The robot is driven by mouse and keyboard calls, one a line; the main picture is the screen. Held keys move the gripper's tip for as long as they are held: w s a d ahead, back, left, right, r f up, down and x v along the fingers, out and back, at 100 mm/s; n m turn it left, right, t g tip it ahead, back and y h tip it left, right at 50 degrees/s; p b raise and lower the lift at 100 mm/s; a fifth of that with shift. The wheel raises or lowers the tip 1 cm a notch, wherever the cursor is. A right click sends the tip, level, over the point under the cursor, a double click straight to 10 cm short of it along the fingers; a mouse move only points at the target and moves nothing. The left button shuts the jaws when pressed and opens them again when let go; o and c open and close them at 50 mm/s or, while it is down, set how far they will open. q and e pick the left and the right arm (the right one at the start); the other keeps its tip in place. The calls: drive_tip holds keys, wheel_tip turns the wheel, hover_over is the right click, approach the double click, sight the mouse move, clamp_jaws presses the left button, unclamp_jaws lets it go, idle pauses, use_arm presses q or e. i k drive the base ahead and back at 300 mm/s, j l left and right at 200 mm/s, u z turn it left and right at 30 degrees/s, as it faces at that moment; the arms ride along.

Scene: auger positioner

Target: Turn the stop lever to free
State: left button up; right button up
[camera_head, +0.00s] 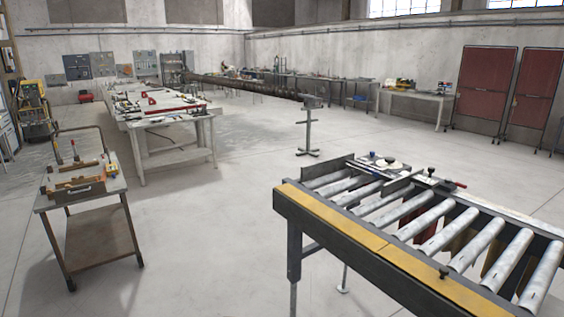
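A roller table (385,245) with steel rollers and a yellow front rail stands at the lower right. A stop assembly (398,184) with a plate across the rollers sits near its far end. A small dark handle with a red end (455,184) lies by the back rail and looks like the stop lever, but it is too small to read its setting. A black knob (431,170) stands beside it. Neither of my grippers shows in this view.
A wheeled cart (95,190) with tools and a wooden box stands at the left. A long workbench (165,125) is behind it. A grey stand (309,130) stands beyond the roller table. The concrete floor between cart and roller table is clear.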

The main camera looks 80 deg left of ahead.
sight(448, 181)
drive_tip(key=j+u, duration=0.25)
drive_tip(key=u, duration=0.15)
drive_tip(key=i+j+u, duration=0.15)
drive_tip(key=u, duration=0.25)
drive_tip(key=i+j+u, duration=0.15)
drive_tip(key=u, duration=0.2)
drive_tip(key=i+j+u, duration=0.1)
drive_tip(key=u, duration=0.3)
drive_tip(key=i+j+u, duration=0.15)
drive_tip(key=i, duration=0.3)
drive_tip(key=i+j+u, duration=0.15)
drive_tip(key=i+j, duration=0.15)
drive_tip(key=i, duration=0.2)
